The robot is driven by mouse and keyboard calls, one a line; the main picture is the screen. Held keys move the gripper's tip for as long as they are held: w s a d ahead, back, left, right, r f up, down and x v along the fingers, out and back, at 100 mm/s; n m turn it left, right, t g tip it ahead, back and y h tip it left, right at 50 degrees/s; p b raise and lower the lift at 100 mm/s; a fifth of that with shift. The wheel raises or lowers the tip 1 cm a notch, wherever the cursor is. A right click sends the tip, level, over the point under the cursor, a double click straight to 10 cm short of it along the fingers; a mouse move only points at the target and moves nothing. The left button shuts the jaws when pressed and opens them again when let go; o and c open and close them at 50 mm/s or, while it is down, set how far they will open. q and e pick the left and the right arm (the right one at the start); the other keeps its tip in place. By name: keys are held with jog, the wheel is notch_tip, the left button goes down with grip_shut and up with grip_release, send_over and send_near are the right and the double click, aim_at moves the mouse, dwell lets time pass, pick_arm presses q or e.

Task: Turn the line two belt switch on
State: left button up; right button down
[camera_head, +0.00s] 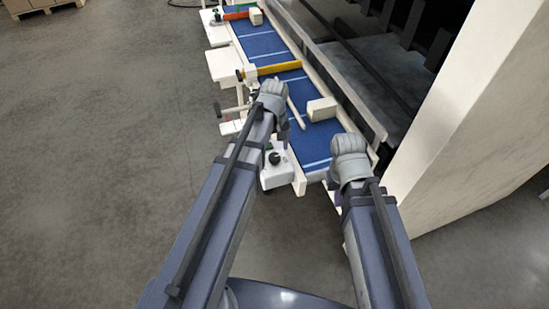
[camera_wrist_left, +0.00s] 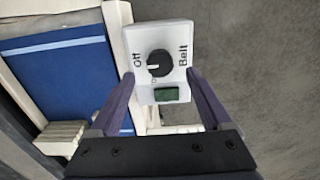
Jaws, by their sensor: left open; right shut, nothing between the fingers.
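A white switch box (camera_wrist_left: 163,45) with a black knob (camera_wrist_left: 159,63) fills the middle of the left wrist view. It is lettered "Off" and "Belt". The knob's white mark is at its left side, towards "Off". A dark green rectangle (camera_wrist_left: 166,94) sits below the knob. My left gripper (camera_wrist_left: 160,80) is open, with one finger on each side of the box in view. Contact cannot be told. In the head view a white box with a black knob (camera_head: 274,158) stands beside the belt's near end, below my left gripper (camera_head: 272,92). My right gripper (camera_head: 349,147) is shut and empty over the belt's right edge.
The blue conveyor belt (camera_head: 262,45) runs away from me, carrying a beige carton (camera_head: 321,108) and another (camera_head: 256,16) farther off. A yellow bar (camera_head: 279,68) crosses it. A pale wall (camera_head: 470,120) stands at the right. Open floor (camera_head: 110,130) lies left.

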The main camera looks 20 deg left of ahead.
aim_at(274, 156)
pick_arm(q)
notch_tip(274, 156, down, 4)
jog(key=b, duration=0.3)
jog(key=shift+f, duration=0.2)
grip_shut()
dwell(0.5)
